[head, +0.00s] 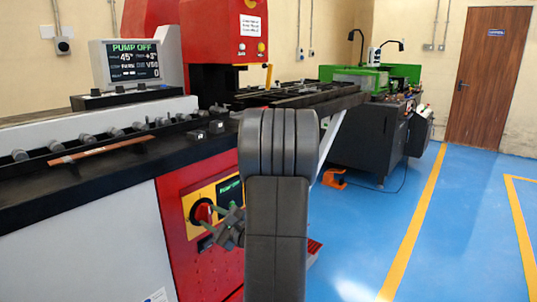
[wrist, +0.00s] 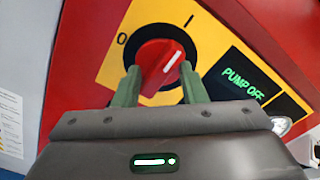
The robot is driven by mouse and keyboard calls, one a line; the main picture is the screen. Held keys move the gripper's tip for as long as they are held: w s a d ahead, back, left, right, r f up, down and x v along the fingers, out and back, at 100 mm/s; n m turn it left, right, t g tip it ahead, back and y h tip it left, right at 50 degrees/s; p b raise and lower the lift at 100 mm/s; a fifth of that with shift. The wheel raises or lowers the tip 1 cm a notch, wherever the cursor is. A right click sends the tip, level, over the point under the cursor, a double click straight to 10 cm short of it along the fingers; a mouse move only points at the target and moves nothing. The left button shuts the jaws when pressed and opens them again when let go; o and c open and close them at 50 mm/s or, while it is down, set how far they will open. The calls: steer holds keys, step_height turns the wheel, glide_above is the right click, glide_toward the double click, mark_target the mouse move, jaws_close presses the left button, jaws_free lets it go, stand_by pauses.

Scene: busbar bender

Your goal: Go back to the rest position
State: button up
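The red rotary knob (wrist: 158,62) sits on a yellow plate (wrist: 112,62) marked 0 and I. Its white mark slants to the upper right in the wrist view. My gripper (wrist: 160,75) is in front of the knob, with one green finger on each side. The fingers stand wide apart with nothing visibly gripped; whether they touch the knob's sides is unclear. In the head view my gripper (head: 216,224) is at the knob (head: 200,212), low on the red machine front. My arm hides part of that panel. A small display (wrist: 246,88) beside the knob reads PUMP OFF.
The black bench edge (head: 80,185) runs above the panel, with a copper bar (head: 105,149) on it. A screen (head: 133,62) reads PUMP OFF. A green machine (head: 370,75) stands behind. Blue floor (head: 390,220) at the right is clear.

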steer(key=shift+n, duration=0.9)
steer(key=shift+s+f+b, duration=0.1)
steer(key=shift+b, duration=0.2)
